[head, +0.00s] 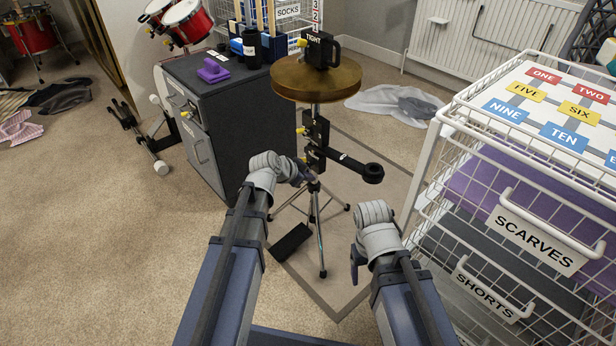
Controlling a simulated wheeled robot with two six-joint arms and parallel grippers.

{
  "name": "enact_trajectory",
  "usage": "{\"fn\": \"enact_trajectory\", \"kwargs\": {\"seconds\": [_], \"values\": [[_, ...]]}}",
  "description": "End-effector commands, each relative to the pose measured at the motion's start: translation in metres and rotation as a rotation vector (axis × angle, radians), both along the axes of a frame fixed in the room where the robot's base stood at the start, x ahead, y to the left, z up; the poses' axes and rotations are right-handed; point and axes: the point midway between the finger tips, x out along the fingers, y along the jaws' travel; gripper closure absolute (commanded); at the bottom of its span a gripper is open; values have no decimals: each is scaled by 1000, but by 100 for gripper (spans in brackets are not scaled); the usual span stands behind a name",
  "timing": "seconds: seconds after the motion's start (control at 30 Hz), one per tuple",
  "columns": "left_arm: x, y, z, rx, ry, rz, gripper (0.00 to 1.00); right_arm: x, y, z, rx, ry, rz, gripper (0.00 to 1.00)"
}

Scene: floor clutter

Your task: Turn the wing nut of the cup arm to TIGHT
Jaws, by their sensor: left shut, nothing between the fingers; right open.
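A stand with a round brown cymbal (318,82) rises from a tripod on the mat. The black cup arm (350,166) reaches right from the lower block and ends in a ring (372,173). The yellow wing nut (307,157) at the cup arm's block is small and its setting cannot be read. My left gripper (305,174) is shut and empty, just below and left of that nut; contact is unclear. My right gripper (355,264) is open and empty, low and right of the stand.
A dark cabinet (215,115) with a purple object (212,70) stands close left of the stand. A white wire drawer unit (440,175) stands close on the right. A black pedal-like piece (291,242) lies by the tripod. Carpet at left is mostly free.

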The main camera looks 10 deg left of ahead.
Motion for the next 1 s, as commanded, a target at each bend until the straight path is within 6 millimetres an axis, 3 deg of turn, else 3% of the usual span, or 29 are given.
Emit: {"fn": "enact_trajectory", "kwargs": {"seconds": [0.33,1.0], "values": [[0,0,2,0,0,0,100,0,0,2,0,0,0,28],[-5,-5,24,0,0,0,100,0,0,24,0,0,0,28]]}}
